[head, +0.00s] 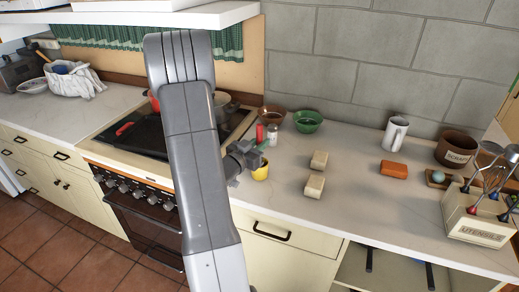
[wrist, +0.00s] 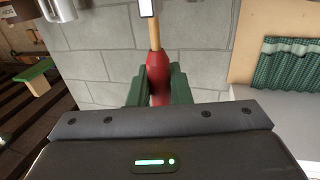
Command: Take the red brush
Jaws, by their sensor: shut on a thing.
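The red brush (wrist: 158,78) is between the two green fingers of my gripper (wrist: 157,88) in the wrist view. Its red body leads to a tan wooden part and a pale end at the top edge. The fingers are shut on the red body, one on each side. In the head view my gripper (head: 262,146) is over the counter, just right of the stove, and a small red part (head: 260,133) shows at its fingers. My arm hides part of the stove in this view.
A yellow cup (head: 261,171) stands just below my gripper. A green bowl (head: 307,122) and a white shaker (head: 273,135) are close behind. Two pale blocks, an orange block (head: 394,169), a white mug (head: 395,134) and a utensil box (head: 474,219) stand farther right.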

